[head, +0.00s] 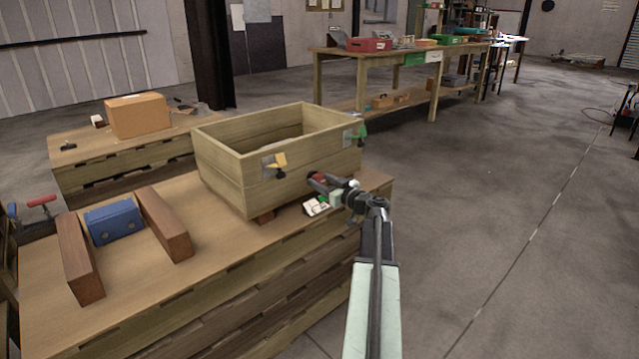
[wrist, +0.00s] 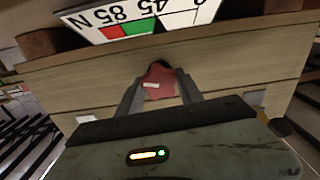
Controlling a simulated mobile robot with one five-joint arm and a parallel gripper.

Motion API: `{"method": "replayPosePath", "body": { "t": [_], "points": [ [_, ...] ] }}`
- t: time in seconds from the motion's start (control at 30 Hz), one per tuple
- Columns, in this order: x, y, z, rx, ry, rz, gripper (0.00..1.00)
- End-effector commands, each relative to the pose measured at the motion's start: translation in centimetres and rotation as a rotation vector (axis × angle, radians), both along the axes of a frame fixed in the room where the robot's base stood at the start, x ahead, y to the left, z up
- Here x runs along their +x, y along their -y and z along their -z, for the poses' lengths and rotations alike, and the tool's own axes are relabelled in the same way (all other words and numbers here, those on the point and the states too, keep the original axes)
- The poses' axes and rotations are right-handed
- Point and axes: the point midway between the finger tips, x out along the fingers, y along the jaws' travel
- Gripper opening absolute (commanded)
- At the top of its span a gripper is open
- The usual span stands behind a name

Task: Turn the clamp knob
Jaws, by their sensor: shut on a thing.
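The clamp knob (head: 317,179) is dark red and sits on the front side of a wooden box (head: 225,170). My gripper (head: 327,184) is shut on it, reaching in from the right. In the wrist view the red knob (wrist: 158,80) lies between my two grey fingers, with a small white mark on its face. A dial card (wrist: 140,20) with numbers and red and green fields shows upside down above it; in the head view the card (head: 316,207) lies just below the knob. Fingers partly hide the knob.
A yellow knob (head: 277,163) and a green knob (head: 360,133) are also on the box. A blue block (head: 113,222) stands between two brown wooden bars on the table (head: 210,265).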

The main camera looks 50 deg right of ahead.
Motion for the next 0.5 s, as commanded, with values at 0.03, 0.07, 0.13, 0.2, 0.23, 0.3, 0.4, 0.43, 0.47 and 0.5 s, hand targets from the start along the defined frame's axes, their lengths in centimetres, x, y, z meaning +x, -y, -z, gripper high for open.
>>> {"method": "replayPosePath", "body": {
  "t": [0.03,0.07,0.13,0.2,0.23,0.3,0.4,0.43,0.47,0.5],
  "points": [
    [0.26,-0.18,-0.06,0.027,0.004,-0.005,0.03],
    [0.27,-0.16,-0.07,0.047,0.005,-0.005,0.03],
    [0.28,-0.14,-0.07,0.094,0.008,-0.005,0.03],
    [0.27,-0.11,-0.07,0.145,0.011,-0.005,0.03],
    [0.27,-0.10,-0.08,0.166,0.013,-0.004,0.03],
    [0.27,-0.08,-0.08,0.213,0.016,-0.004,0.03],
    [0.25,-0.06,-0.09,0.277,0.020,-0.004,0.03],
    [0.25,-0.05,-0.09,0.296,0.022,-0.004,0.03],
    [0.25,-0.04,-0.09,0.311,0.023,-0.004,0.03],
    [0.25,-0.03,-0.09,0.333,0.024,-0.003,0.03]
  ]
}}
